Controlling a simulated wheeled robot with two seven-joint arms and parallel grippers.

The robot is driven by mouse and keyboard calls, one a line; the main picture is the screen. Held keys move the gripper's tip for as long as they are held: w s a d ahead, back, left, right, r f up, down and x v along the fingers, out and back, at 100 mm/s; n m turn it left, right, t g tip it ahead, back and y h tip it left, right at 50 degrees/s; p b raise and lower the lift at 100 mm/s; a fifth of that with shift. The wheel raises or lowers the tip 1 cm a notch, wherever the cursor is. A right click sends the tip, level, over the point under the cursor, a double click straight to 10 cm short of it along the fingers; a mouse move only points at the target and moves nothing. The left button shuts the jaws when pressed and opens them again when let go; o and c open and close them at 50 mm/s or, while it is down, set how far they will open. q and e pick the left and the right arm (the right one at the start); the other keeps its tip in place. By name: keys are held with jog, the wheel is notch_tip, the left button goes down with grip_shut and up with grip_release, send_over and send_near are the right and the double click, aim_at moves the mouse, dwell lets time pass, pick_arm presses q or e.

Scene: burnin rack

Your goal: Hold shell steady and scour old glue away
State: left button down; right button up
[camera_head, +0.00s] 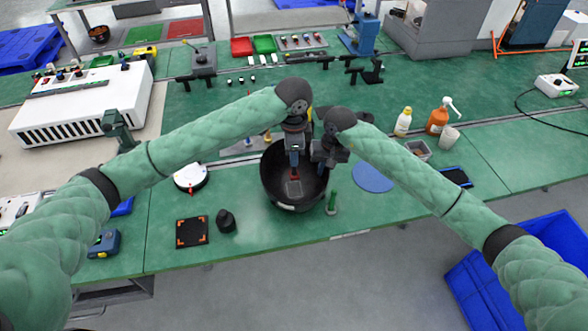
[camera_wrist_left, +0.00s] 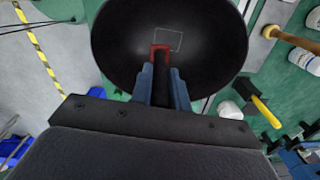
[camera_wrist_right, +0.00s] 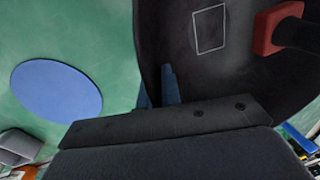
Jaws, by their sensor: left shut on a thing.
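The shell is a black bowl (camera_head: 270,192) near the front edge of the green bench; it also shows in the left wrist view (camera_wrist_left: 120,45) and the right wrist view (camera_wrist_right: 185,30). A pale rectangular outline (camera_wrist_left: 168,39) marks its inner wall. My left gripper (camera_head: 294,166) is shut on the dark handle of a red-headed tool (camera_wrist_left: 160,48), inside the bowl. The red head lies by the outlined patch; contact is unclear. My right gripper (camera_wrist_right: 157,92) is at the bowl's right rim, one finger inside and the other outside; whether it clamps the rim is unclear.
A green-handled tool (camera_head: 331,203) stands right of the bowl, with a blue disc (camera_head: 372,177) beyond. A black knob (camera_head: 226,220) and square pad (camera_head: 192,232) lie left. Bottles, including an orange one (camera_head: 438,118), stand at right. The front bench strip between bowl and knob is clear.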

jog(key=o, duration=0.5)
notch_tip(320, 180, up, 12)
jog(key=d, duration=0.1)
jog(key=shift+w+d+f, duration=0.15)
jog(key=shift+d, duration=0.25)
